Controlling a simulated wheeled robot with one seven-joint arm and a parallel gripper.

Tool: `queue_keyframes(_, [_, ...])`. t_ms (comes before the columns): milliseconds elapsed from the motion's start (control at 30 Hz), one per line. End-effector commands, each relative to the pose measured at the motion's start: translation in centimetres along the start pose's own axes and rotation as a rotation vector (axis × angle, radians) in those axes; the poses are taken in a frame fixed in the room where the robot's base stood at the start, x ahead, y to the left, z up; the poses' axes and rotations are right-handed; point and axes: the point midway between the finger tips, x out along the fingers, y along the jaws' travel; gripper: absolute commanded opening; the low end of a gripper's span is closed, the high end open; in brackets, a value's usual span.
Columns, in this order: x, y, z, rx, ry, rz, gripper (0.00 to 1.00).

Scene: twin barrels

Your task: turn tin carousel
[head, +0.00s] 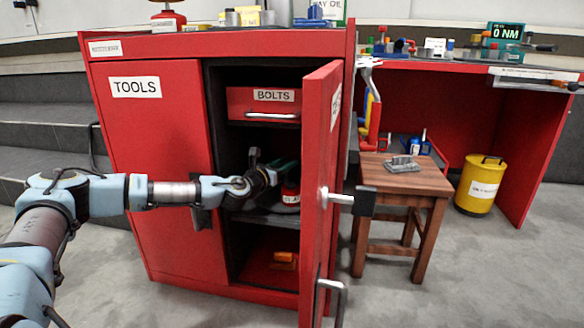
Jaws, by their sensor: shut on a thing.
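My gripper (274,172) reaches from the left into the open right bay of the red cabinet (158,165), above its middle shelf. A red tin with a white label (290,198), partly readable, stands on the shelf just below and right of my gripper. It appears to be part of the tin carousel. A dark green shape shows just behind my fingers. My gripper is shut on part of this group, but the exact contact is too small and dark to tell. The open cabinet door (318,150) hides the right side of the shelf.
A red BOLTS drawer (263,104) is above my gripper, and an orange item (284,260) lies in the bottom bay. A wooden stool (404,185), yellow bin (480,184) and red workbench (470,66) stand to the right.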

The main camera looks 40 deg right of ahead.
Motion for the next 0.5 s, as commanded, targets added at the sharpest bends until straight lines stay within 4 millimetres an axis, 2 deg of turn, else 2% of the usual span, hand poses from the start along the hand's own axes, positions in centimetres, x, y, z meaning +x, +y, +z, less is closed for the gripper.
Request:
queue_keyframes(100, [-0.03, 0.16, -0.03, 0.0, 0.001, 0.004, 0.0])
queue_keyframes(133, [-0.03, 0.16, -0.04, 0.0, 0.001, 0.004, 0.39])
queue_keyframes(400, [-0.03, 0.06, -0.04, -0.001, 0.001, 0.003, 0.68])
queue_keyframes(500, [-0.03, 0.04, -0.03, -0.001, 0.001, 0.002, 0.68])
